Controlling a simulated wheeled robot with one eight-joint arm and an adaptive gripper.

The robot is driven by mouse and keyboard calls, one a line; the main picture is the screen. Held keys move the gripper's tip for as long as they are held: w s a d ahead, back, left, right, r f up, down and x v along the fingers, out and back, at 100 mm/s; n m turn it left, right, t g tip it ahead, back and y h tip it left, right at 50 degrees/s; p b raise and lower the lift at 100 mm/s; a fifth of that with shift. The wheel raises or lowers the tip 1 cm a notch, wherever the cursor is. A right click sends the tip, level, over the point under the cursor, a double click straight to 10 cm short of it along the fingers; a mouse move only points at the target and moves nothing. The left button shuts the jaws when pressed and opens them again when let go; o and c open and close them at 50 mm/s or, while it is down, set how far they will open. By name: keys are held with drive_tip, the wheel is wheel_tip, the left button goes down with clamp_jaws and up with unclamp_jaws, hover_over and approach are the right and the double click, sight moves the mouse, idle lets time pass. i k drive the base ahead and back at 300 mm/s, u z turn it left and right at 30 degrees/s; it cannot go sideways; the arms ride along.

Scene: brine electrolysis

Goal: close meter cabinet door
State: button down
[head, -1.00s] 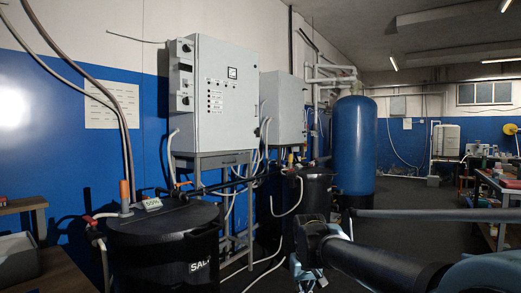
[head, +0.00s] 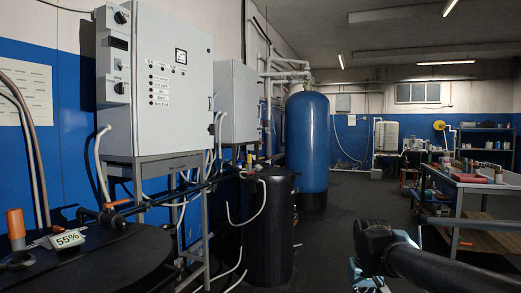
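A pale grey cabinet with a small meter (head: 181,56) on its front stands on a metal frame at the left in the head view. The cabinet's front panel (head: 170,115) carries labels and a column of indicators, with a handle at its right edge. The panel looks flush with the box, but I cannot tell whether it is fully shut. A second grey cabinet (head: 239,100) stands behind it; its front is seen at an angle. My gripper (head: 366,283) is at the bottom right, well apart from both cabinets. It is partly cut off, and its fingers are unclear.
A black tank (head: 110,262) with a "55%" display stands below the meter cabinet. A black cylinder (head: 270,235) and a tall blue tank (head: 307,140) stand further back. A cluttered workbench (head: 480,182) is at the right. Hoses hang near the frame. Dark floor is clear in the middle.

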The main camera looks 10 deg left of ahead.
sight(171, 60)
drive_tip(key=z, duration=0.2)
drive_tip(key=i, duration=1.1)
drive_tip(key=u, duration=0.6)
drive_tip(key=i, duration=0.6)
drive_tip(key=u, duration=0.35)
